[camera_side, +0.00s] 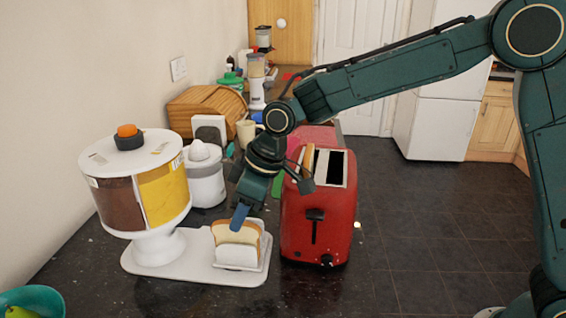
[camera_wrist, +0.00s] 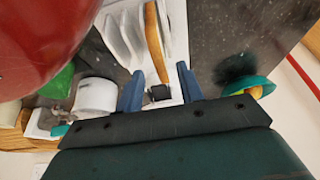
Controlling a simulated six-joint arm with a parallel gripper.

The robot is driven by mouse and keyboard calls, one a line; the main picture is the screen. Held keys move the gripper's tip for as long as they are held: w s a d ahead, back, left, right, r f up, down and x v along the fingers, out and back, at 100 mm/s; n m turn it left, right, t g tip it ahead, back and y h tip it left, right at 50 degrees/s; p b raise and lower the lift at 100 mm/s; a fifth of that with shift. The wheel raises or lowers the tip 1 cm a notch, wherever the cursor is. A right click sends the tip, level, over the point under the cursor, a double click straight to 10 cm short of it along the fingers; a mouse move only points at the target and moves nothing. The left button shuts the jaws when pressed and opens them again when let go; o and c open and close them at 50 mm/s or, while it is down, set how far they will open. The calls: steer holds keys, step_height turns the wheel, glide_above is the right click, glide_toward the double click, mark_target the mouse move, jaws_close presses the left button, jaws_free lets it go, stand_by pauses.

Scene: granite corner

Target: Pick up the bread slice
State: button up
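A bread slice (camera_side: 236,233) with a brown crust stands upright in a white rack (camera_side: 237,256) on a white base. In the wrist view the slice (camera_wrist: 155,40) shows edge-on beside the white dividers (camera_wrist: 120,38). My gripper (camera_side: 239,216) is just over the slice's top, pointing down. In the wrist view its blue fingers (camera_wrist: 160,85) are apart, with the near end of the slice appearing between them; I cannot tell whether they touch it. A red toaster (camera_side: 318,215) stands right of the rack, with a tan slice (camera_side: 308,158) sticking out of one slot.
A white dispenser (camera_side: 135,185) with brown and yellow contents stands close left of the rack. A white juicer (camera_side: 204,178) and wooden bread box (camera_side: 207,103) are behind. A teal bowl (camera_side: 32,300) with fruit is front left. Dark counter shows in front of the base.

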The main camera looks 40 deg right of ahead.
mark_target(237, 242)
steer(key=shift+x, duration=2.2)
jaws_close()
